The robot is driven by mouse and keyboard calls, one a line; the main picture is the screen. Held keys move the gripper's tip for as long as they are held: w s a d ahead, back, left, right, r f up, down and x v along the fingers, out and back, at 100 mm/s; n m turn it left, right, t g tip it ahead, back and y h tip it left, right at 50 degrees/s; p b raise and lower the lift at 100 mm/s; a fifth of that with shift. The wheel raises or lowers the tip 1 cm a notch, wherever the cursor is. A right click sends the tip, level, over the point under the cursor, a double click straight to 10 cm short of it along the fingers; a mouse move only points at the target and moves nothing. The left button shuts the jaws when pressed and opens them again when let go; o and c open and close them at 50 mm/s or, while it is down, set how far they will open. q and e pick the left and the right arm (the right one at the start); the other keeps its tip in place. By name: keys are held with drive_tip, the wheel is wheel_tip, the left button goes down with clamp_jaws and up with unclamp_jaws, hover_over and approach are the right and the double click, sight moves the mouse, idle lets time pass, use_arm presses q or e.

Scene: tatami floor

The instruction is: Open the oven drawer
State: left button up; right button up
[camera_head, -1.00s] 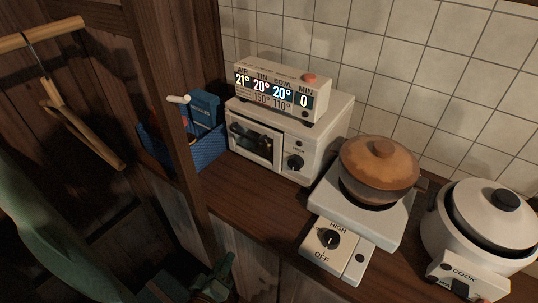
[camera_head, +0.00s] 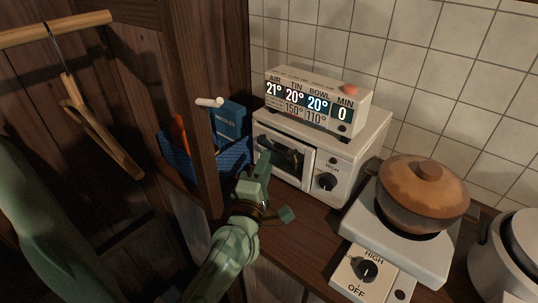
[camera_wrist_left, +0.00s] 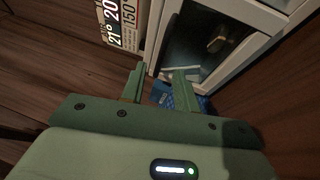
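The oven (camera_head: 340,150) is a small white box on the wooden counter, with a dark glass front door (camera_head: 284,158) in a white frame and a black knob at its right. The door looks shut. My left gripper (camera_head: 264,176) is just in front of the door's lower left part in the head view. In the left wrist view its two green fingers (camera_wrist_left: 160,74) are apart with nothing held between them. The oven's white frame and dark glass (camera_wrist_left: 205,42) lie beyond the fingertips there. I cannot tell whether a finger touches the door. My right gripper is not in view.
A display box (camera_head: 318,100) stands on the oven. A blue basket (camera_head: 226,160) with a blue box is left of it, behind a wooden post (camera_head: 196,100). A hot plate (camera_head: 400,240) with a brown lidded pot (camera_head: 424,190) stands to the right, then a white cooker (camera_head: 510,255).

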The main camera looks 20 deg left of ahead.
use_arm(q)
drive_tip(key=w, duration=0.3)
drive_tip(key=shift+w+a+r, duration=0.1)
drive_tip(key=shift+w+r, duration=0.2)
drive_tip(key=shift+w, duration=0.05)
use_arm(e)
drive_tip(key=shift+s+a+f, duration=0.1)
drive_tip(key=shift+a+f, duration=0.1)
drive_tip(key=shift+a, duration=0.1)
